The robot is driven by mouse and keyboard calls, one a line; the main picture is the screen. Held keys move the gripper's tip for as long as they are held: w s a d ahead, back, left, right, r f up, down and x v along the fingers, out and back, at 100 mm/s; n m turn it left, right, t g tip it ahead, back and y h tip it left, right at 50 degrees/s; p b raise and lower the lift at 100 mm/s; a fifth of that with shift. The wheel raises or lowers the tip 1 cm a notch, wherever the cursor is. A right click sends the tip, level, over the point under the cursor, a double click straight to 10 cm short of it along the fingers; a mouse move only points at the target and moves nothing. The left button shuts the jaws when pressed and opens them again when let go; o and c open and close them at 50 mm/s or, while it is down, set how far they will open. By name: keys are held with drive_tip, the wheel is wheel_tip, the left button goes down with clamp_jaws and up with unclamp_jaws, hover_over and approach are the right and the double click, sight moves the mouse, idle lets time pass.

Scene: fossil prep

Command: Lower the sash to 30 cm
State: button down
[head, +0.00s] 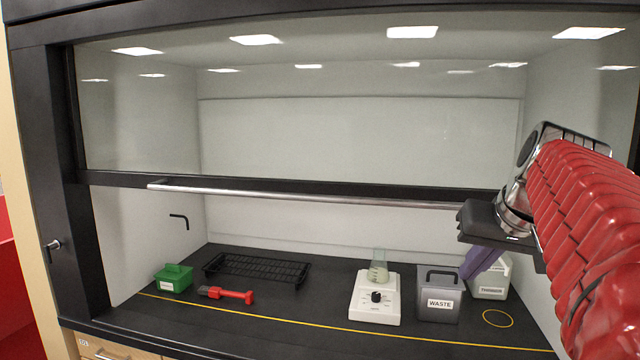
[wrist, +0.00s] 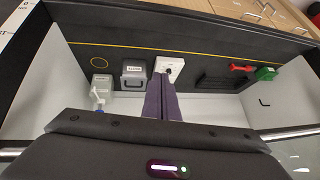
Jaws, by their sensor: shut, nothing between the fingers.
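The sash (head: 360,125) is a clear glass pane in a black frame, raised so that a tall opening lies below it. A silver handle bar (head: 300,194) runs along its lower rail; parts of the bar also show in the wrist view at the right edge (wrist: 295,134). My gripper (head: 472,272) is at the right end of the bar in the head view, its purple fingers pointing down. In the wrist view its fingers (wrist: 160,85) are together and empty, pointing into the hood. My gripper's body hides part of the bar, so I cannot tell whether they touch.
On the dark worktop stand a waste bin (head: 439,300), a white container (head: 491,283), a stirrer (head: 375,300) with a flask, a black rack (head: 257,268), a red tool (head: 228,295) and a green box (head: 173,279). A yellow line (head: 300,316) runs along the front.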

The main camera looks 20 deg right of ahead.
drive_tip(key=s+d+r+h, duration=0.1)
drive_tip(key=s+d+r, duration=0.2)
drive_tip(key=r, duration=0.3)
drive_tip(key=s+d+r+t+h, duration=0.1)
drive_tip(key=s+d+r, duration=0.1)
drive_tip(key=d+r, duration=0.2)
drive_tip(key=s+d+r+t+h, duration=0.1)
drive_tip(key=s+d+r+h, duration=0.1)
drive_tip(key=r, duration=0.8)
drive_tip(key=shift+s+d+r, duration=0.25)
drive_tip(key=shift+s+d, duration=0.45)
drive_tip(key=shift+s, duration=0.1)
drive_tip(key=s+a+f+x, duration=0.1)
drive_tip(key=f+x, duration=0.1)
drive_tip(key=x, duration=1.1)
